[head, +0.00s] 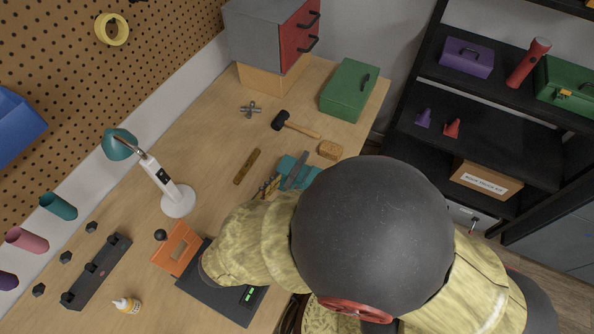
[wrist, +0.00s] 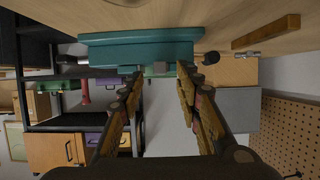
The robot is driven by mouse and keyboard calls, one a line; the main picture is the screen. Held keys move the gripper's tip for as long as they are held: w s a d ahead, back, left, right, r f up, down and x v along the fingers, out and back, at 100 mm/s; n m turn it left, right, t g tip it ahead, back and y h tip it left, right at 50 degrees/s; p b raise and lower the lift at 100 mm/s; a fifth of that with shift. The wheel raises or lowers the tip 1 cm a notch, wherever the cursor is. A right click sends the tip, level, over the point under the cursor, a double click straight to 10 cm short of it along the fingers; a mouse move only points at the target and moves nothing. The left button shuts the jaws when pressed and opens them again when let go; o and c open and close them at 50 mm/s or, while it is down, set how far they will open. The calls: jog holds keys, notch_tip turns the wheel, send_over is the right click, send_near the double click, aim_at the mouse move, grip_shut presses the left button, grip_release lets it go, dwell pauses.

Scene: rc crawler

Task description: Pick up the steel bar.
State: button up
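The steel bar (head: 296,171) is a flat grey bar lying across a teal holder (head: 312,176) on the workbench. In the wrist view, what looks like its grey end (wrist: 160,68) shows below the teal holder (wrist: 140,50), between my fingertips. My gripper (head: 269,186) is just left of the holder in the head view, partly hidden behind my arm. In the wrist view, my gripper (wrist: 160,76) is open, with a finger on each side of the bar's end and visible gaps. I cannot tell how far the bar reaches between the fingers.
A brass-coloured bar (head: 247,166) lies left of the holder. My arm covers the bench's front right.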

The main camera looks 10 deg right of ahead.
aim_at(288, 184)
jog(key=shift+x, duration=1)
jog(key=c, duration=0.3)
grip_shut()
